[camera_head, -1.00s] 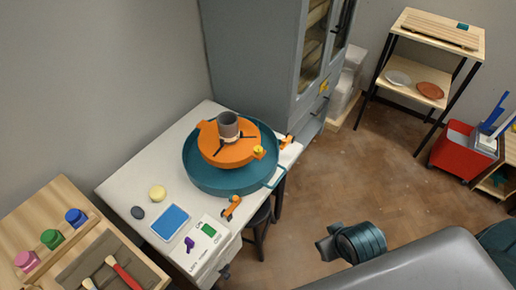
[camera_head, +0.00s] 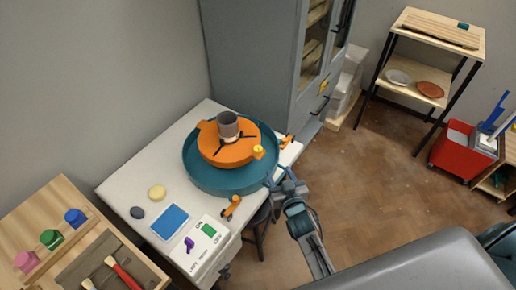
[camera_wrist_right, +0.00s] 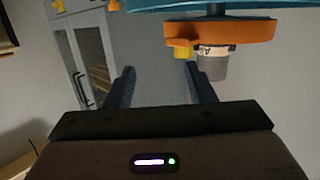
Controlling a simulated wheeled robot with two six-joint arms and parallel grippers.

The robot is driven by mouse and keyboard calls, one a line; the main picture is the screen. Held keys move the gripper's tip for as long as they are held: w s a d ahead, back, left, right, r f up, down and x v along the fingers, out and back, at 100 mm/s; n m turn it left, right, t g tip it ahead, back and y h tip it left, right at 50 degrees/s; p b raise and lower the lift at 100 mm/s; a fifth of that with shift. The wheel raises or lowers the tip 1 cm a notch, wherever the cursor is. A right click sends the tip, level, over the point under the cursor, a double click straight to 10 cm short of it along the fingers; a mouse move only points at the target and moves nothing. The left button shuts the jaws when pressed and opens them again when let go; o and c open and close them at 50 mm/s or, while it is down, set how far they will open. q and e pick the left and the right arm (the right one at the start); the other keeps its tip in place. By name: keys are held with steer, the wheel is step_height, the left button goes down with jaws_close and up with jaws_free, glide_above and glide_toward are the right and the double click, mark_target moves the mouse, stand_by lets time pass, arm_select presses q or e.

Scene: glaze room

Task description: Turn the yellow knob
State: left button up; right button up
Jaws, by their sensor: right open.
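The yellow knob (camera_head: 258,151) sits on the right side of an orange disc (camera_head: 226,158), on a teal round basin (camera_head: 200,181) on the white table. It also shows in the right wrist view (camera_wrist_right: 182,53), where the scene appears upside down, with the orange part beside it. A grey cup (camera_head: 228,124) stands at the disc's centre. My right gripper (camera_head: 281,178) is open and empty at the basin's right front edge, apart from the knob. Its two fingers (camera_wrist_right: 160,75) stand wide apart in the right wrist view. My left gripper is out of view.
A grey cabinet (camera_head: 252,62) stands behind the table. Orange levers (camera_head: 231,207) are at the table's front edge, near a panel with a purple switch (camera_head: 189,244) and a green one. Floor on the right is open.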

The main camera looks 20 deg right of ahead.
mark_target(260, 152)
steer(key=shift+n+t+y, duration=0.4)
steer(key=shift+t+y, duration=0.4)
steer(key=shift+t, duration=0.1)
steer(key=w+a, duration=0.1)
steer(key=w, duration=0.3)
steer(key=w+a, duration=0.1)
steer(key=w, duration=0.3)
steer(key=w+a, duration=0.1)
steer(key=w, duration=0.3)
steer(key=shift+w+a+r, duration=0.25)
steer(key=shift+w+r, duration=0.05)
